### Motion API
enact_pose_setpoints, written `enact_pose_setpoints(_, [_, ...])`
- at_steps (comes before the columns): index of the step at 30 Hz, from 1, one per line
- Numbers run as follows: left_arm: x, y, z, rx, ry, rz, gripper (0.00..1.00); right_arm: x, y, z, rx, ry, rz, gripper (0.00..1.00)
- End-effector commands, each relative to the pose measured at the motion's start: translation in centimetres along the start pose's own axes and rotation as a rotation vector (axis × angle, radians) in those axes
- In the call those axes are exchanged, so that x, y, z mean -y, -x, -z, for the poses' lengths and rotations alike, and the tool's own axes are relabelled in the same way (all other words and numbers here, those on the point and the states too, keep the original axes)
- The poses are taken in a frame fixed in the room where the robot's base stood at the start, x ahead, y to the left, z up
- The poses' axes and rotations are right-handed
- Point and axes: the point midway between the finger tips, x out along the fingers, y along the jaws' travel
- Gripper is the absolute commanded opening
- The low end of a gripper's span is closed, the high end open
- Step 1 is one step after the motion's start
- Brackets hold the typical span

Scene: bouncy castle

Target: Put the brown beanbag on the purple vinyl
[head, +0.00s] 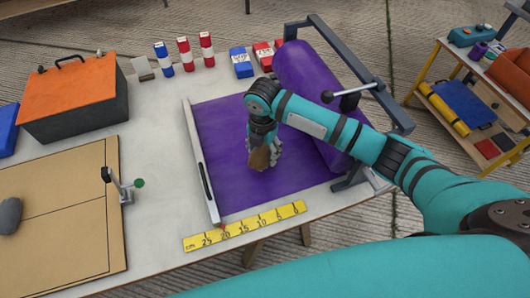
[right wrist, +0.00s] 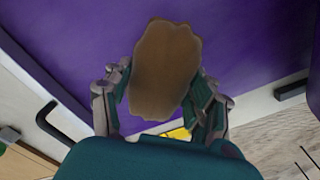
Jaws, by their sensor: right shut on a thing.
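The brown beanbag (head: 259,159) is held in my right gripper (head: 264,155), over the purple vinyl (head: 225,120). In the right wrist view the beanbag (right wrist: 165,70) sits between the two fingers of the gripper (right wrist: 163,100), which are shut on it. The purple vinyl (right wrist: 80,50) fills the background there. The vinyl lies flat on the table and runs up to a purple roll at its right. Whether the beanbag touches the vinyl I cannot tell. My left gripper is not in view.
A metal rule bar (head: 202,165) edges the vinyl's left side. A yellow ruler (head: 245,226) lies in front. The purple roll (head: 310,95) and its grey frame (head: 365,75) stand right. A cardboard board (head: 65,225) with a grey lump (head: 10,215) and an orange-lidded box (head: 70,95) are left.

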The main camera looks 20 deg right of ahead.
Motion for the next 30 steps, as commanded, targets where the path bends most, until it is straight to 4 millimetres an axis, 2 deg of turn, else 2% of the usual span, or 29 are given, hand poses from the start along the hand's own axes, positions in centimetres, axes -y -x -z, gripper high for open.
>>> enact_pose_setpoints(5, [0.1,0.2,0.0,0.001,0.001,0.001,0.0,-0.1,0.0,-1.6,0.001,-0.003,-0.002,0.04])
enact_pose_setpoints(9, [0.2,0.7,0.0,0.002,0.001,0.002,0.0,0.0,-2.4,-1.2,-0.003,-0.001,0.0,0.04])
enact_pose_setpoints(12, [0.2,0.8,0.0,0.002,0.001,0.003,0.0,-0.1,-3.3,-1.3,-0.001,0.0,-0.002,0.04])
enact_pose_setpoints(26, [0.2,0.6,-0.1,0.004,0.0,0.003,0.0,0.0,-4.1,-1.3,0.0,0.0,-0.002,0.04])
enact_pose_setpoints(27, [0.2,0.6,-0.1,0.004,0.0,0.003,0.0,0.0,-4.2,-1.2,0.0,0.0,0.0,0.58])
enact_pose_setpoints(30, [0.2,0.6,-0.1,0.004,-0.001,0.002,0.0,0.0,-4.2,-1.2,0.0,0.0,0.0,0.72])
